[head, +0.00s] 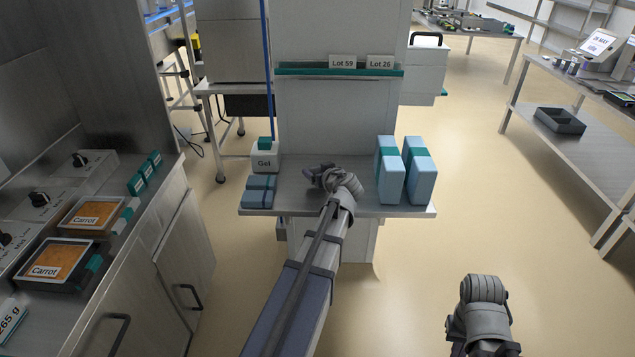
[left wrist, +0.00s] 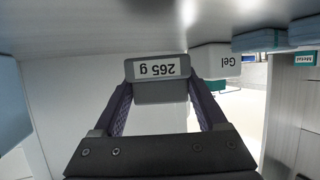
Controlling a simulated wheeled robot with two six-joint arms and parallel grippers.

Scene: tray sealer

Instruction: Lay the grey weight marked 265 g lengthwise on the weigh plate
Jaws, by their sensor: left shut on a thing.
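My left gripper (head: 320,175) is over the small metal shelf in the head view. In the left wrist view, which looks upside down, its two fingers are shut on a grey weight (left wrist: 160,92) labelled 265 g, gripping it by its sides. In the head view my own wrist mostly hides the weight, and I cannot tell whether it touches the shelf. I cannot make out the weigh plate. Part of my right arm shows at the lower right; its fingers do not show.
The shelf (head: 365,210) carries a white Gel box (head: 265,157), blue packs (head: 259,191) at left and tall blue boxes (head: 420,170) at right. A counter with Carrot trays (head: 55,260) stands at the left. Open floor lies at the right.

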